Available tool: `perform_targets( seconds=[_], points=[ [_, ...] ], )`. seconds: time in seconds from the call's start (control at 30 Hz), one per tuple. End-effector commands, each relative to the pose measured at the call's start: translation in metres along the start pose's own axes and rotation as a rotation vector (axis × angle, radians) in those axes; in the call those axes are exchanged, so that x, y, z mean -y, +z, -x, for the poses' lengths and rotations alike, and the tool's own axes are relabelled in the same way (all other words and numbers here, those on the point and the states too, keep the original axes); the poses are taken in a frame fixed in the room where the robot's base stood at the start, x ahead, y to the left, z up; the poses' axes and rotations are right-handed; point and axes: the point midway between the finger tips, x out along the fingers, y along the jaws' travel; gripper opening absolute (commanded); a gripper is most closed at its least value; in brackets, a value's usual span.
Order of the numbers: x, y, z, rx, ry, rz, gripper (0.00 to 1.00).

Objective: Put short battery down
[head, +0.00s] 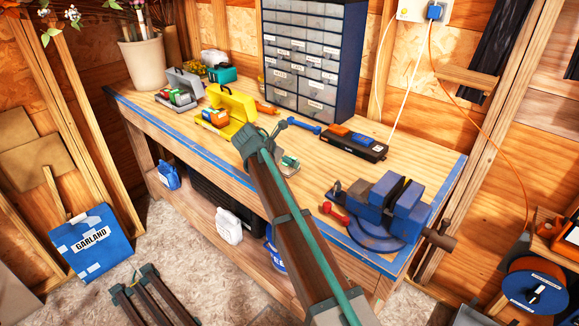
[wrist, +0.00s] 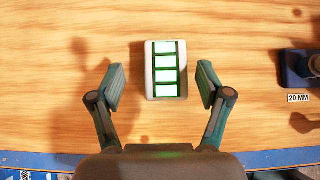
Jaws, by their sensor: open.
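A small white block with several green-lit bars (wrist: 166,70) lies on the wooden bench top in the wrist view. It also shows in the head view (head: 288,163), partly hidden by my arm. I cannot tell for sure whether it is the short battery. My gripper (wrist: 161,84) is open, with one finger on each side of the block and visible gaps between. An open yellow case (head: 236,103) on the bench holds orange and green blocks (head: 214,116). An open grey case (head: 187,80) behind it holds red and green blocks.
A drawer cabinet (head: 311,50) stands at the back of the bench. A black and orange device (head: 352,142) and a blue tool (head: 304,126) lie in front of it. A blue vise (head: 388,207) stands at the right. Bare wood surrounds the white block.

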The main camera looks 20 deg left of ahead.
Motion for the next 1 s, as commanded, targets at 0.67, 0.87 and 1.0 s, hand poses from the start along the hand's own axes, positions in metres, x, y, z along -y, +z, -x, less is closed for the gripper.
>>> perform_targets(
  seconds=[0.67, 0.87, 1.0],
  points=[
    [0.006, 0.001, -0.045, 0.000, 0.000, -0.001, 0.65],
    [0.006, 0.001, -0.045, 0.000, 0.000, -0.001, 0.32],
    [0.006, 0.001, -0.045, 0.000, 0.000, -0.001, 0.09]
  ],
)
